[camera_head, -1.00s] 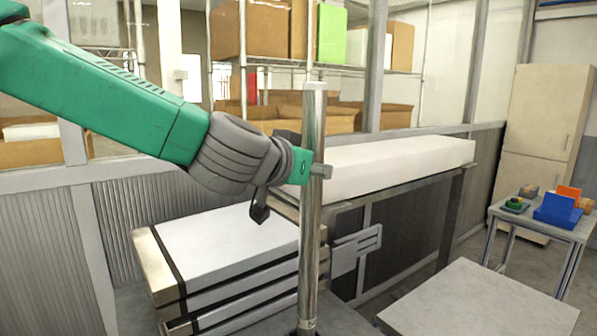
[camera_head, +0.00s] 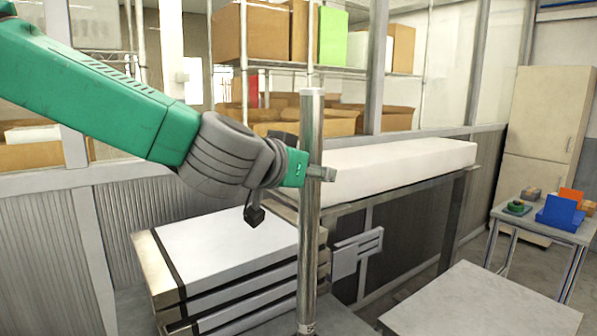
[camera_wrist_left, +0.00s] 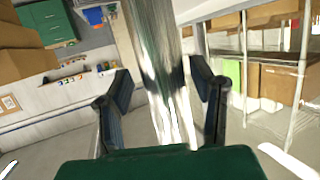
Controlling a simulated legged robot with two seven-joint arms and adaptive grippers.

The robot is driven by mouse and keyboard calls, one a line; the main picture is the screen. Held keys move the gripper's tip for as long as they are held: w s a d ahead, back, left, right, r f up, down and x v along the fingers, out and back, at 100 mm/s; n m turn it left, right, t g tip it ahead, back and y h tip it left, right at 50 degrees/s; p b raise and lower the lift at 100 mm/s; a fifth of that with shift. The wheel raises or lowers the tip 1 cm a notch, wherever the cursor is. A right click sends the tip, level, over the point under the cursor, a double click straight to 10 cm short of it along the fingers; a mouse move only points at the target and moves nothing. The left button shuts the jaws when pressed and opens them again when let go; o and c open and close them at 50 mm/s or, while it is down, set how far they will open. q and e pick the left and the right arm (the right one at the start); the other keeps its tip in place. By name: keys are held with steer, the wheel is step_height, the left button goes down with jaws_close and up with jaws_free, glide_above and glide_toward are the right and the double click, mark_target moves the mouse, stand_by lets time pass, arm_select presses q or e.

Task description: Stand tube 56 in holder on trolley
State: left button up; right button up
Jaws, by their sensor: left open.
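A tall shiny metal tube (camera_head: 310,215) stands about upright in the middle of the head view. Its small label near the bottom is too small to read. Its foot is cut off by the lower picture edge, so I cannot tell what it stands in. My left gripper (camera_head: 318,174) is at the tube's upper part. In the left wrist view the two dark fingers of my left gripper (camera_wrist_left: 165,105) are apart on either side of the tube (camera_wrist_left: 160,60), with gaps between. My right gripper is not in view.
A stack of flat white-topped cases (camera_head: 230,250) lies left of the tube. A long white block (camera_head: 400,168) rests on a bench behind. A bare grey tabletop (camera_head: 480,305) is at lower right. A small table (camera_head: 540,228) holds blue and orange items.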

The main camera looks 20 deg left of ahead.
arm_select(q)
steer(key=p+v, duration=0.1)
steer(key=v, duration=0.9)
steer(key=shift+s+a, duration=0.15)
steer(key=shift+s, duration=0.25)
